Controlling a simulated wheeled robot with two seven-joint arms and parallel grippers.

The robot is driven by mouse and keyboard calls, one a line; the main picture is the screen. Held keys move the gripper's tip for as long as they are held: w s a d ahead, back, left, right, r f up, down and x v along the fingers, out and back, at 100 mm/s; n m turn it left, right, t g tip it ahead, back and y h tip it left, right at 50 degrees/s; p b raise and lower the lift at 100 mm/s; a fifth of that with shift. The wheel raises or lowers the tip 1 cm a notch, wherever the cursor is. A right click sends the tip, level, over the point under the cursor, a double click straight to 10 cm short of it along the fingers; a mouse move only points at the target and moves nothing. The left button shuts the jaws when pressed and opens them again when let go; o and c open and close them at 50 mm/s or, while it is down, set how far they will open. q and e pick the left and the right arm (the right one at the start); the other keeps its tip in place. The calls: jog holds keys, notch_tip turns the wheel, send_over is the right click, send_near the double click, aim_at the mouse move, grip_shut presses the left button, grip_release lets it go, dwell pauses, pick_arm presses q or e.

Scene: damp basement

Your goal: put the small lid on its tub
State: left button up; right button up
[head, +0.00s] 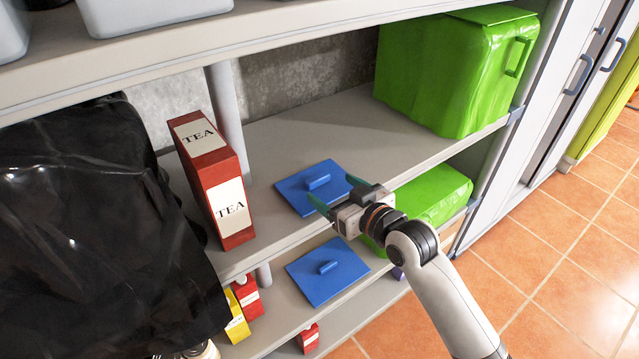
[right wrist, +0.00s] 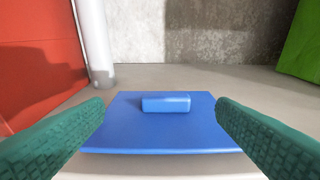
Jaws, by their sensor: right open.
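A flat blue lid (head: 300,195) with a bar handle lies on the middle shelf, right of the red tea box. It also shows in the right wrist view (right wrist: 160,132), ahead of and between the fingers. A second blue lid (head: 345,282) with a handle lies one shelf lower and looks slightly larger. My right gripper (head: 335,192) is open and empty at the front right edge of the upper lid; its green fingers stand either side of the handle, apart from it. I cannot make out a matching tub.
A red tea box (head: 212,178) stands left of the upper lid, near a shelf post (head: 226,105). A green bin (head: 440,75) stands at the right, with another green container (head: 432,195) below. Black sheeting (head: 95,215) covers the left. The shelf behind the lid is clear.

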aim_at(320, 180)
jog(key=shift+d+f+p+x, duration=0.1)
jog(key=shift+f+p+x, duration=0.05)
jog(key=shift+x, duration=1.15)
jog(key=shift+d+f+p+x, duration=0.1)
jog(key=shift+x, duration=1.2)
jog(key=shift+d+f+p+x, duration=0.1)
jog(key=shift+f+p+x, duration=0.05)
jog(key=shift+x, duration=1.2)
jog(key=shift+w, duration=0.1)
jog(key=shift+c, duration=0.2)
jog(key=c, duration=1)
